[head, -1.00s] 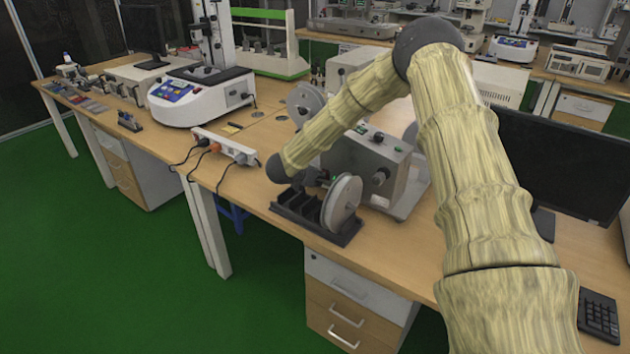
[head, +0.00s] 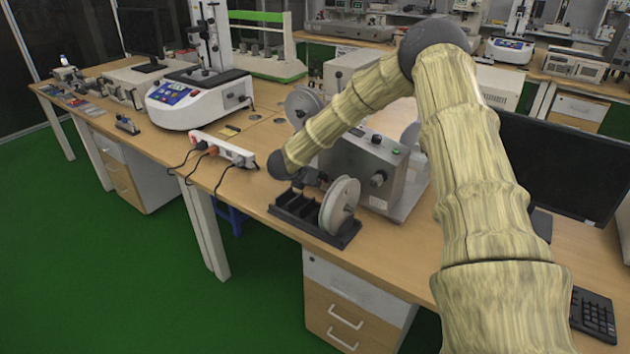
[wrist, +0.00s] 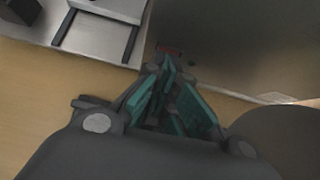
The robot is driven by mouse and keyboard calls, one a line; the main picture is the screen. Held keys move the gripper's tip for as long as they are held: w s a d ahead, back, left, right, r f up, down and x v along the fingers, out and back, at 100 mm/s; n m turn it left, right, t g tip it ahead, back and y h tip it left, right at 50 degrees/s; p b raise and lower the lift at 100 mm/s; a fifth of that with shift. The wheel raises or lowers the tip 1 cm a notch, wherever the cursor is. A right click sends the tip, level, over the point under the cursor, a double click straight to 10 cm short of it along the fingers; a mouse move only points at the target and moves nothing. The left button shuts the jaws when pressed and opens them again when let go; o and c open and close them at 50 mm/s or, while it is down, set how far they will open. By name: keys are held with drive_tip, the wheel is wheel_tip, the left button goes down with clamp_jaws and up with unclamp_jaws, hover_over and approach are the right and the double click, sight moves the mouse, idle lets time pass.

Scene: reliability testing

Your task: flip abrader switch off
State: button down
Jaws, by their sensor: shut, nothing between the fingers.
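The abrader (head: 360,168) is a grey metal box on the wooden bench, partly hidden behind my arm. My gripper (head: 318,180) is small and dark at the box's lower left front. In the wrist view my gripper (wrist: 172,75) is shut and empty, with teal finger pads, its tips close to the abrader's metal face (wrist: 225,45). A small dark reddish part (wrist: 170,50) shows just beyond the tips. It may be the switch; its position and any contact are unclear.
A black rack (head: 290,215) with a pale wheel (head: 340,205) stands in front of the abrader, close below my gripper. A white power strip (head: 225,149) lies to the left. A monitor (head: 560,170) stands to the right.

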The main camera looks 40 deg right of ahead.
drive_tip(key=shift+r, duration=0.7)
drive_tip(key=shift+a, duration=0.1)
drive_tip(key=b+v, duration=0.3)
drive_tip(key=v, duration=1)
drive_tip(key=shift+f, duration=0.1)
